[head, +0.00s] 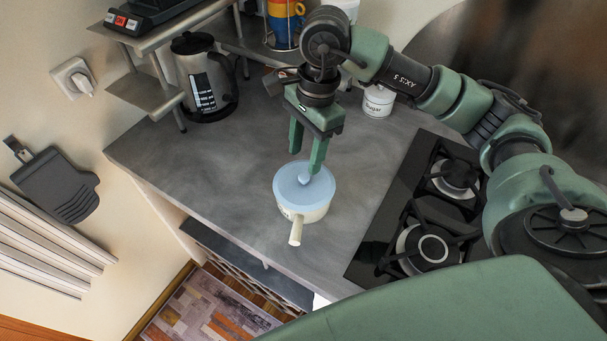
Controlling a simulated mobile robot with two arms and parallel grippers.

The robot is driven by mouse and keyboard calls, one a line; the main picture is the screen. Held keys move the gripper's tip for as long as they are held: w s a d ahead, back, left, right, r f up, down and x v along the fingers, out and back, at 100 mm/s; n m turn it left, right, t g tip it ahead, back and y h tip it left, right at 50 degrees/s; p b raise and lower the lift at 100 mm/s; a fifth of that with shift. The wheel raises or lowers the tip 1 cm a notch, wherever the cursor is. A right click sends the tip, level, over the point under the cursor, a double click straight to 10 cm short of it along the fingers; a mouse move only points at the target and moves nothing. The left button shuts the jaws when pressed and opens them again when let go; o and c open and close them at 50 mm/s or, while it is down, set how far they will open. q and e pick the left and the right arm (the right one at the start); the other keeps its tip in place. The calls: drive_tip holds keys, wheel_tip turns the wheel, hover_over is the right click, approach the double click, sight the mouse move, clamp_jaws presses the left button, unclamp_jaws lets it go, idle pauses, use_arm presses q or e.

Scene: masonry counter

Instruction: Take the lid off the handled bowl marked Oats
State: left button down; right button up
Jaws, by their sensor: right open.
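The handled bowl (300,211) is cream-coloured and stands on the grey counter, its handle pointing toward the front edge. Its marking is too small to read. A light blue lid (290,186) with a round knob (304,178) sits on top of it. My right gripper (306,160) points down over the lid with its two green fingers apart. One fingertip is close to the knob; I cannot tell whether it touches. My left gripper is not in view.
A black gas hob (384,229) lies right of the bowl. A white Sugar canister (378,100) stands behind, near my right arm. The counter (205,160) left of the bowl is clear.

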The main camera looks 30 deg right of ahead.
sight(304, 176)
drive_tip(key=f+p, duration=0.2)
drive_tip(key=f, duration=0.1)
drive_tip(key=shift+s+f, duration=0.2)
drive_tip(key=shift+s, duration=0.15)
wheel_tip(304, 176, down, 2)
drive_tip(key=shift+w+a+f, duration=0.15)
drive_tip(key=c, duration=1)
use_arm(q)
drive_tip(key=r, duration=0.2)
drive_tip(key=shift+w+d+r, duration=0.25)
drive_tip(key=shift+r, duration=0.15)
use_arm(e)
clamp_jaws()
